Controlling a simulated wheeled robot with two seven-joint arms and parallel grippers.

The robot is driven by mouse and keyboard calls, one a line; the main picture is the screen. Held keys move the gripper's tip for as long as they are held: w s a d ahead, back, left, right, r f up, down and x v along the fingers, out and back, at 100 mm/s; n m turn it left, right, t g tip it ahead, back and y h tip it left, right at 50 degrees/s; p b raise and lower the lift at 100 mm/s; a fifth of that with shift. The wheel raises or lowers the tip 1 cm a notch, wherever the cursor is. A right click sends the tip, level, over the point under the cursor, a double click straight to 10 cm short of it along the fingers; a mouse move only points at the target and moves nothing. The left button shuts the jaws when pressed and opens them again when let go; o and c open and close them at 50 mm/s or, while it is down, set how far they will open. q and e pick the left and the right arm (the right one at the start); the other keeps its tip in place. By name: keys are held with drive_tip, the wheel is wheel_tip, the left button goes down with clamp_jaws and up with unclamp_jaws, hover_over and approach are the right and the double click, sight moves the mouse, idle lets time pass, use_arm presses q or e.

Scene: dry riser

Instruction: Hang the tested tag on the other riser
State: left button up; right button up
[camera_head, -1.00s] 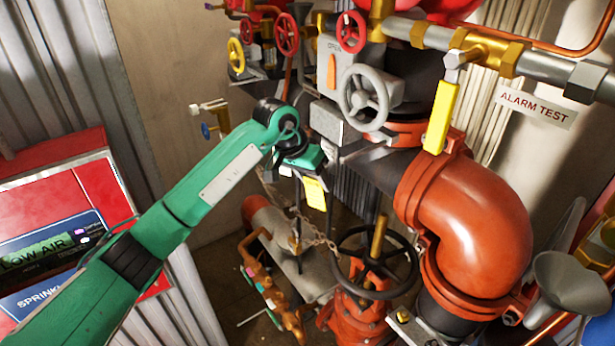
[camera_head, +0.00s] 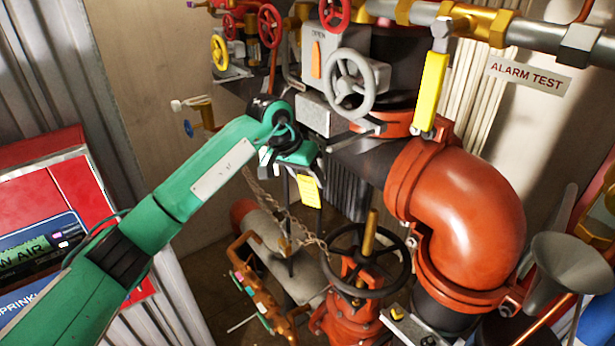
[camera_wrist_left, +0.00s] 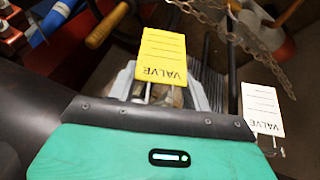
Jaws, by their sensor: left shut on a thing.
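My left gripper (camera_head: 301,168) is shut on a yellow tag. In the head view the tag (camera_head: 309,191) hangs below the fingers, in front of dark ribbed metal. In the left wrist view the yellow tag (camera_wrist_left: 162,58) shows "VALVE" upside down between the fingertips. A white tag (camera_wrist_left: 263,108), also marked "VALVE", shows right of the fingers there. I cannot tell what it hangs on. The right gripper is out of view.
A chain (camera_head: 290,225) hangs below my left gripper, left of the black handwheel (camera_head: 368,258). A grey handwheel (camera_head: 352,84) stands above and right of it. The thick orange pipe elbow (camera_head: 465,215) fills the right.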

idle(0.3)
use_arm(q)
drive_tip(key=o, duration=1.2)
drive_tip(key=shift+o, duration=0.2)
